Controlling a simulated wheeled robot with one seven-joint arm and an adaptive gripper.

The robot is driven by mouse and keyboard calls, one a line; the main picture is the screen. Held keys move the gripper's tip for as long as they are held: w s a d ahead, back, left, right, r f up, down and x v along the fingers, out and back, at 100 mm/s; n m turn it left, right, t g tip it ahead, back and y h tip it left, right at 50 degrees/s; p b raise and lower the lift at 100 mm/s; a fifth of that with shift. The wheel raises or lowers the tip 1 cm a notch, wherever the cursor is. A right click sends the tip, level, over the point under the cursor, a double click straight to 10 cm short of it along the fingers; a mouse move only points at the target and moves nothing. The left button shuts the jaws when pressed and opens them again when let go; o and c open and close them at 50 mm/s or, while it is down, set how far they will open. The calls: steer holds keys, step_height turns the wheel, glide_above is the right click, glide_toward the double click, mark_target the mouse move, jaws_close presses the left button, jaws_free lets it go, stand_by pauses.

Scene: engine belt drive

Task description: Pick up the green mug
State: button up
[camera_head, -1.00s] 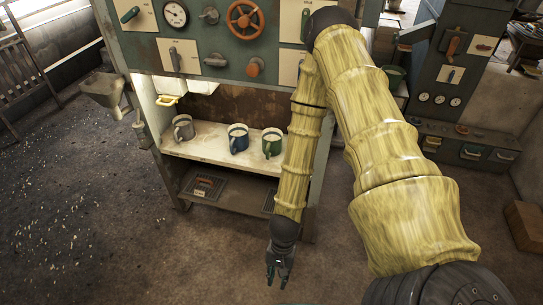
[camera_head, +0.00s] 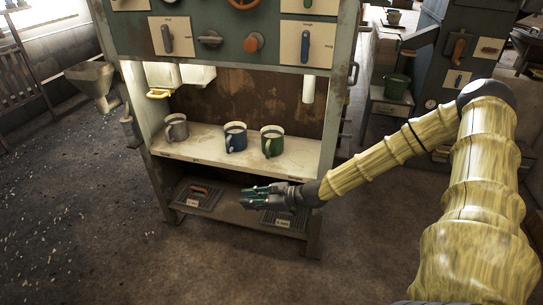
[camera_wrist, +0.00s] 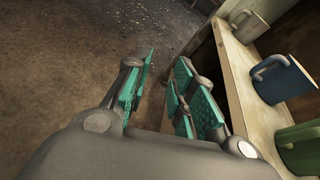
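The green mug (camera_head: 272,140) stands upright on the shelf of the machine cabinet, rightmost of three mugs, its handle toward the front. It also shows, cut off, at the lower right of the wrist view (camera_wrist: 300,148). My gripper (camera_head: 247,195) is in front of the cabinet, below the shelf's front edge and apart from the mug, with its fingers pointing left. In the wrist view my gripper (camera_wrist: 160,92) has its teal-padded fingers spread, with nothing between them.
A blue mug (camera_head: 235,137) stands just left of the green one, and a grey mug (camera_head: 176,128) farther left on the shelf (camera_head: 205,150). A lower shelf holds dark trays (camera_head: 197,197). Cabinet posts bound the shelf; the floor in front is clear.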

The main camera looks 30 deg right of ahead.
steer(key=w+d+m+t+h+b, duration=0.2)
steer(key=w+d+m+t+b, duration=0.15)
steer(key=d, duration=0.45)
steer(key=m+t+h+b, duration=0.3)
steer(key=m+t+h, duration=0.1)
steer(key=m, duration=0.1)
glide_toward(268, 153)
steer(key=shift+w+a+b, duration=0.25)
steer(key=shift+w+b, duration=0.4)
steer(key=shift+w, duration=1.1)
steer(key=shift+w+a+b, duration=0.25)
steer(key=shift+w+b, duration=0.45)
steer(key=shift+w, duration=1.05)
steer(key=shift+w+a+b, duration=0.25)
steer(key=shift+w+b, duration=0.4)
steer(key=shift+w, duration=1.1)
jaws_close()
